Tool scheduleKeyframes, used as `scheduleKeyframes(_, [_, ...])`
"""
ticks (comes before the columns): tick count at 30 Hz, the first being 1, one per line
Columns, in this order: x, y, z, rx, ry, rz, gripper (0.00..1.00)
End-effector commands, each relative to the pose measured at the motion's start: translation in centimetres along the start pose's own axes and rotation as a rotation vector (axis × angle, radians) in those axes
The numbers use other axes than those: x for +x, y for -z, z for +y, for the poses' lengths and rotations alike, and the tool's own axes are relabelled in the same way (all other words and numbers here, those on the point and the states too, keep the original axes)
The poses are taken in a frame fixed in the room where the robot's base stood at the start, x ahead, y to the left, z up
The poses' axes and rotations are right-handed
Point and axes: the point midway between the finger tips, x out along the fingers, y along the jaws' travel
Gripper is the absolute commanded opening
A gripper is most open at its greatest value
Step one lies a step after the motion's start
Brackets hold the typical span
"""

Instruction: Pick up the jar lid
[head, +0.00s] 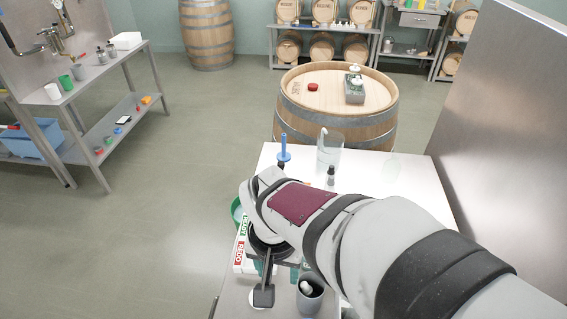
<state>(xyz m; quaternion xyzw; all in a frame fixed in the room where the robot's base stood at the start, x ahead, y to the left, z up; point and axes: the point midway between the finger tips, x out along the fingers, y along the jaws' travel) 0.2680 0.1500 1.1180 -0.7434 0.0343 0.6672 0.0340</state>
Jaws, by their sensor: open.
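My gripper (264,293) points down over the near left part of the white table, below my bent wrist. It is open; my own arm hides much of it. A small white round thing (254,304) shows on the table just beside and partly behind the gripper tip. It may be the jar lid, but too little of it shows to be sure. I cannot tell whether the gripper touches it. A small red round thing (313,87) lies on top of the big barrel, far from the gripper.
The white table (397,182) holds a blue spindle stand (284,150), a clear beaker (330,149), a small dark bottle (331,175), a grey cup (309,297) and boxes with red and green labels (240,250). A barrel (335,118) stands behind. A steel wall (505,130) bounds the right.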

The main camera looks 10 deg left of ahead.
Motion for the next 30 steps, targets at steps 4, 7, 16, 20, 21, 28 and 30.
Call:
scheduleKeyframes(4, [2.5, 0.6, -5.2, -0.096, 0.006, 0.039, 0.57])
scheduleKeyframes(7, [4.7, 0.7, -5.4, -0.099, 0.005, 0.040, 0.57])
scheduleKeyframes(16, [12.1, 0.9, -5.3, -0.097, 0.005, 0.040, 0.57])
scheduleKeyframes(20, [13.8, 0.8, -5.2, -0.096, 0.005, 0.039, 0.57])
scheduleKeyframes(21, [14.7, 0.6, -5.2, -0.097, 0.005, 0.038, 0.57])
scheduleKeyframes(28, [17.9, 0.5, -5.2, -0.097, 0.008, 0.041, 0.57])
scheduleKeyframes(30, [18.0, 0.6, -5.2, -0.096, 0.009, 0.042, 0.57])
